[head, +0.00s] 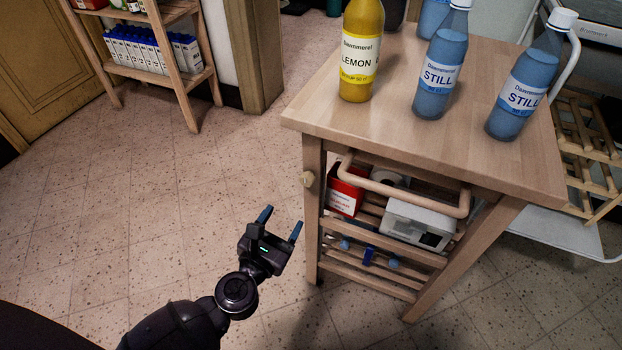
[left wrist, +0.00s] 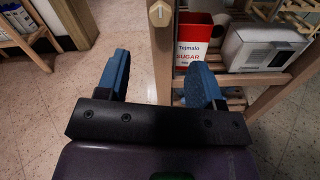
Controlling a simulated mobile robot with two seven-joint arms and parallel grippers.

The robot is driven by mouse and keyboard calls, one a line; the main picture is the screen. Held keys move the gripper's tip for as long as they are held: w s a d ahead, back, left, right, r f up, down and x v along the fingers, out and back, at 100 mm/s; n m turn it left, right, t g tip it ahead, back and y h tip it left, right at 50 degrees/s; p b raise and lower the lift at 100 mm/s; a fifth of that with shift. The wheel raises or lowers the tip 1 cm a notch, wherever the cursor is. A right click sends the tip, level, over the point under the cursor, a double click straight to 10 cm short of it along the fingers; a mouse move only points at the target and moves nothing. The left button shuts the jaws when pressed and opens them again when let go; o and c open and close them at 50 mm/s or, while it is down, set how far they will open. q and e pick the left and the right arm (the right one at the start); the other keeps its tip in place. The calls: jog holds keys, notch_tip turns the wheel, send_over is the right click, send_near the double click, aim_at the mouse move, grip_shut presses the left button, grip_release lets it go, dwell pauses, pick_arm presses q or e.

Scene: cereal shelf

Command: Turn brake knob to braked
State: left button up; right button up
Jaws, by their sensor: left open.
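My left gripper (head: 284,224) is open and empty, with blue fingertips. It is below and to the left of the knob, apart from it. In the left wrist view the leg runs between the two fingers (left wrist: 160,80), beyond them. My right gripper is not in view.
A yellow lemon bottle (head: 360,60) and several blue water bottles (head: 440,80) stand on the trolley top. A wooden handle bar (head: 410,193) sticks out at its front. A red sugar box (head: 345,192) and a white appliance (head: 415,226) sit inside. Floor at left is clear.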

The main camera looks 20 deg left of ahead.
aim_at(305, 183)
pick_arm(q)
jog(key=w, duration=0.9)
jog(key=shift+d, duration=0.15)
jog(key=shift+w, duration=0.85)
jog(key=c, duration=0.9)
jog(key=shift+r, duration=0.1)
